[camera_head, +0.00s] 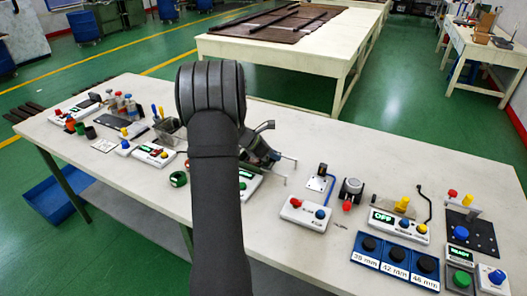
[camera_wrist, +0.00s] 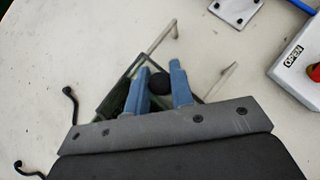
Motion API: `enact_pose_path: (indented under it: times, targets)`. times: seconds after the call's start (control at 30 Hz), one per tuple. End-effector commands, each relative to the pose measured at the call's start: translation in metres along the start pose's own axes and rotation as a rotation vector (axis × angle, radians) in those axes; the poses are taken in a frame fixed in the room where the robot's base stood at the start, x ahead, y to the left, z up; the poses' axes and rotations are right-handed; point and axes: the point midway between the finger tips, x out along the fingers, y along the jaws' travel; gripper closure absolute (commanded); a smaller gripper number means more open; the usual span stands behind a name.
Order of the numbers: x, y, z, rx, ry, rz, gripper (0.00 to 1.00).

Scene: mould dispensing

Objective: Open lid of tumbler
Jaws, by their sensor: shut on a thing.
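In the wrist view the blue fingers of my gripper (camera_wrist: 160,72) are shut on a round black knob (camera_wrist: 160,84). The knob sits over a dark, greenish, open-framed box, which seems to be the tumbler (camera_wrist: 119,96); the gripper body hides much of it. Thin metal rods (camera_wrist: 162,38) stick out beyond the box. I cannot tell whether the lid is raised.
A control box with red and blue buttons (camera_head: 305,213) stands right of the tumbler, with a small metal plate (camera_head: 320,183) behind it. A blue panel (camera_head: 397,262) with black knobs lies further right. Left of my arm are a green roll (camera_head: 179,179) and a metal bin (camera_head: 170,132).

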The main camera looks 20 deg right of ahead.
Motion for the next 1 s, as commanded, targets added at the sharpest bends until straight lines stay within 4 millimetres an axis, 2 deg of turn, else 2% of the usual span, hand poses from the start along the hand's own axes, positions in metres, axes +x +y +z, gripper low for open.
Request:
enact_pose_path:
  times: [0.03, 0.1, 0.23, 0.6, 0.63, 0.73, 1.0]
  targets:
    - [0.007, -0.013, 0.008, 0.004, -0.002, -0.005, 1.00]
    - [0.014, -0.025, 0.015, 0.004, -0.001, -0.004, 1.00]
    - [0.023, -0.041, 0.024, 0.003, -0.002, -0.002, 1.00]
    - [0.025, -0.044, 0.026, 0.001, -0.002, 0.002, 1.00]
    - [0.025, -0.044, 0.026, 0.001, -0.002, 0.002, 0.75]
    - [0.025, -0.044, 0.026, 0.000, -0.002, 0.002, 0.57]
    - [0.025, -0.045, 0.026, 0.000, -0.001, 0.001, 0.57]
